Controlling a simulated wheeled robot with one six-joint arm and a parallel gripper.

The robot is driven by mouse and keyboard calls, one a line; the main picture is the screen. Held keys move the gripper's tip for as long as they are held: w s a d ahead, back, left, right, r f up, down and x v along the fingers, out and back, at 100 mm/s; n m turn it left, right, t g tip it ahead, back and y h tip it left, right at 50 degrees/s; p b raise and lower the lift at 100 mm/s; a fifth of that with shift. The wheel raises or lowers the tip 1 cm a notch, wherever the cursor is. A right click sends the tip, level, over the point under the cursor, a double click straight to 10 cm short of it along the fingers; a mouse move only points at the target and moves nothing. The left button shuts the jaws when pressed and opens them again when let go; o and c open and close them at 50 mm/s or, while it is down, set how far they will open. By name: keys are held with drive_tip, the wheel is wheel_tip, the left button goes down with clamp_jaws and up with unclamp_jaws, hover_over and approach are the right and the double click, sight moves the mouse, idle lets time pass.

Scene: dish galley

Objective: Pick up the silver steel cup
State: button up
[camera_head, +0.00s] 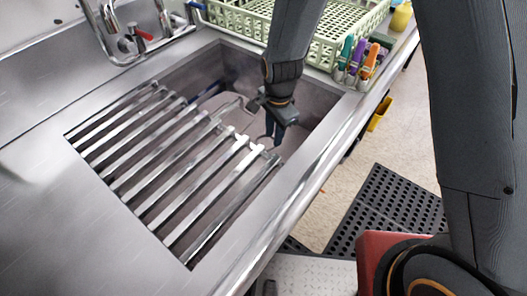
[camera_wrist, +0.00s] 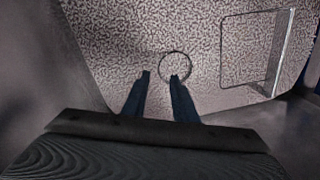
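My gripper (camera_head: 277,132) reaches down into the sink basin, just beyond the right end of the slatted rack. In the wrist view my gripper (camera_wrist: 160,75) is open, with two dark fingers apart and nothing visible between them. A thin round rim (camera_wrist: 175,51) lies just past the fingertips, overlapping the right one in the picture. It may be the silver steel cup, but its inside looks like the speckled sink floor, so I cannot tell for sure. In the head view no cup is clearly seen; my gripper and the rack hide part of the basin.
The steel rack (camera_head: 160,140) covers the near left of the sink. A green dish crate (camera_head: 330,50) stands behind on the counter, with several coloured-handled utensils (camera_head: 357,60) at its front. A tap (camera_head: 133,40) is at upper left. A thin rectangular frame (camera_wrist: 222,50) lies right of the rim.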

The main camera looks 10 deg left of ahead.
drive_tip(key=shift+a+f+p, duration=0.2)
drive_tip(key=shift+f+p, duration=0.15)
drive_tip(key=shift+f, duration=1.7)
drive_tip(key=shift+a+f+p, duration=0.2)
drive_tip(key=shift+f+p, duration=0.15)
drive_tip(key=shift+f, duration=1.65)
clamp_jaws()
